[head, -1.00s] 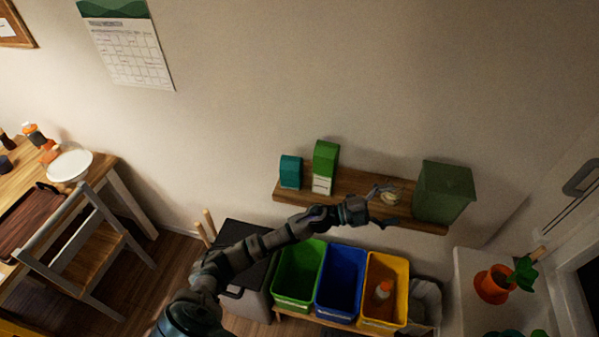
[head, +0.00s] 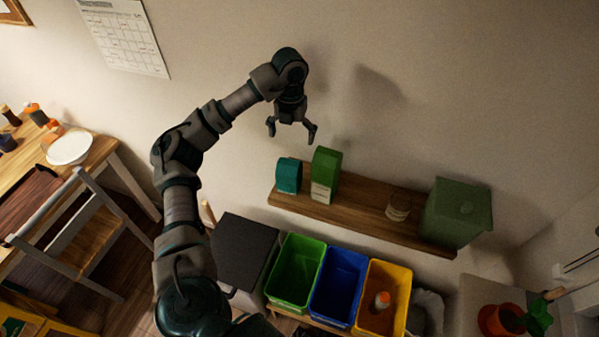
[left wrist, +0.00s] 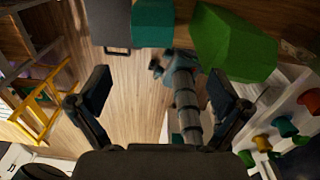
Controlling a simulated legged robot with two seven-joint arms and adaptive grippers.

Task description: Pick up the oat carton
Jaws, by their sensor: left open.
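Two cartons stand upright on the wall shelf (head: 360,212): a tall green carton with a pale label (head: 325,172) and a shorter teal carton (head: 288,176) to its left. I cannot read which is the oat carton. My left gripper (head: 292,132) is open and empty, pointing down above the two cartons and apart from them. In the left wrist view its spread fingers (left wrist: 160,85) have nothing between them at close range. That view shows the teal carton (left wrist: 153,22) at the top and the green carton (left wrist: 238,45) at the top right. My right gripper cannot be made out.
A glass jar (head: 398,206) and a large green canister (head: 458,212) stand farther right on the shelf. Below are green (head: 296,272), blue (head: 341,285) and yellow (head: 383,298) bins. The wall is close behind the shelf.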

